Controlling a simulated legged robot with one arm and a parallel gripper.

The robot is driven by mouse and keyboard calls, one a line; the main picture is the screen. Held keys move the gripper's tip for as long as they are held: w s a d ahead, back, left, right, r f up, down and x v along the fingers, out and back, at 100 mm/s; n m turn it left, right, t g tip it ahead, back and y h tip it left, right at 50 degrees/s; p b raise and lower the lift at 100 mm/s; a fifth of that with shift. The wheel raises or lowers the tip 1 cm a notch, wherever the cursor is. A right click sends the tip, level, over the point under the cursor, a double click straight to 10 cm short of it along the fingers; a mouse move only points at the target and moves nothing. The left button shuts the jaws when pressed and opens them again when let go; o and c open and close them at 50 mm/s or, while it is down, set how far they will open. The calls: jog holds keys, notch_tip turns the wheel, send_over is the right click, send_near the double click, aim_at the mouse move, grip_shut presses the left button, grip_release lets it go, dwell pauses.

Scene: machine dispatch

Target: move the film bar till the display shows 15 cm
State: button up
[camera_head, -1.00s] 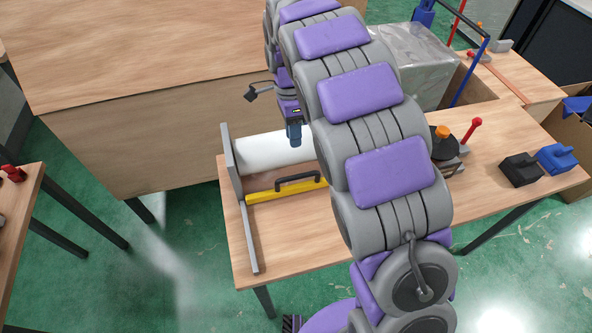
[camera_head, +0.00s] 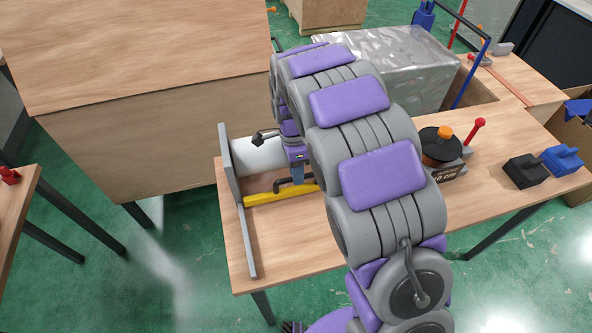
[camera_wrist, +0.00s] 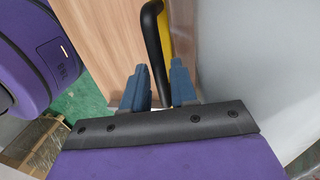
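The yellow film bar (camera_head: 262,197) lies on the table in front of the white film roll (camera_head: 255,155). Its black handle (camera_head: 292,182) is partly hidden by my gripper (camera_head: 297,174). In the wrist view, the blue fingers of my gripper (camera_wrist: 160,88) are apart. The black handle (camera_wrist: 152,35) and the yellow bar (camera_wrist: 164,30) lie ahead of the gap between them. I cannot tell whether the fingers reach around the handle. The dark display (camera_head: 448,173) is partly hidden by my arm; its visible text ends in "0 cm".
A grey end plate and rail (camera_head: 247,240) stand left of the bar. An orange-topped dark device (camera_head: 440,145), a red-knobbed lever (camera_head: 475,130), and black (camera_head: 525,170) and blue (camera_head: 561,158) blocks are on the right. A plastic-wrapped box (camera_head: 385,65) stands behind. The table's front is clear.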

grip_shut()
dwell(0.4)
jog(key=s+d+p, duration=0.2)
jog(key=s+d, duration=0.2)
jog(key=s, duration=1)
jog(key=shift+s, duration=0.2)
grip_release()
jog(key=w+a+r+p, duration=0.1)
jog(key=w+r+p, duration=0.2)
jog(key=r, duration=1.4)
jog(key=shift+w+p, duration=0.2)
jog(key=shift+p, duration=0.15)
